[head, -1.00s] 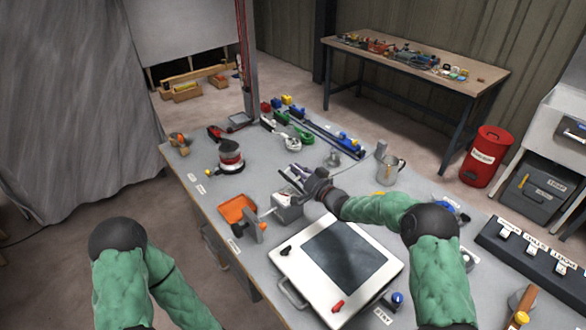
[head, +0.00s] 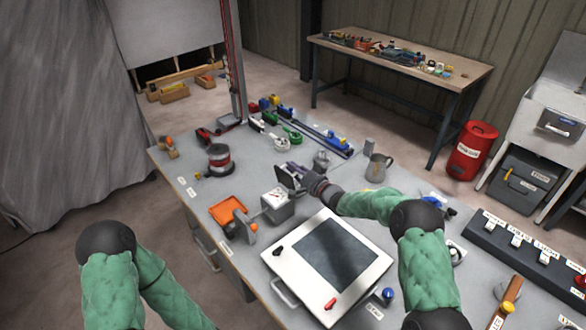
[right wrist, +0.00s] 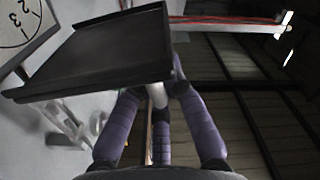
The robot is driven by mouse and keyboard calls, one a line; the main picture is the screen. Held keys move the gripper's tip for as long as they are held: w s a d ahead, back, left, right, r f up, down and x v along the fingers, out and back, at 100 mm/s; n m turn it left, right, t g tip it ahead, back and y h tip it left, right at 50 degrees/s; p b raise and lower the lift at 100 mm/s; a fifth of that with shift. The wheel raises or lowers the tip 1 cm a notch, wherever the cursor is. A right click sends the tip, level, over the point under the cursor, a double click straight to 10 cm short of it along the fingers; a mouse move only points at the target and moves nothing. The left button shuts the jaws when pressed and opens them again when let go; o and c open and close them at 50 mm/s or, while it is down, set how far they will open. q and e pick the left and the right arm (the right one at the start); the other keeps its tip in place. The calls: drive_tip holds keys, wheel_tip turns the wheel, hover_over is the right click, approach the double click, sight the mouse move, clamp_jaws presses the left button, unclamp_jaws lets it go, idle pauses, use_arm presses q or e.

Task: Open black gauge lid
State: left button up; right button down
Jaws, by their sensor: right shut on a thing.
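The gauge is a small grey box (head: 277,209) on the workbench, with a white dial face on top that is in the open. Its dial (right wrist: 18,28) also shows in the right wrist view, with a needle and numbers. The black lid (right wrist: 100,55) stands swung up off the dial, a flat dark plate with a raised rim. My right gripper (head: 291,176) is at the far right side of the box, its purple fingers shut on the lid. My left arm shows at lower left, but its gripper is out of view.
A white panel with a dark window (head: 270,258) lies in front of the box. A metal mug (head: 378,168) stands right of my gripper.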

drive_tip(key=shift+w+r, duration=0.2)
drive_tip(key=shift+r, duration=0.4)
drive_tip(key=c, duration=1.3)
unclamp_jaws()
drive_tip(key=shift+c, duration=0.2)
drive_tip(key=shift+a+f, duration=0.15)
drive_tip(key=shift+f, duration=0.25)
drive_tip(key=v, duration=1.2)
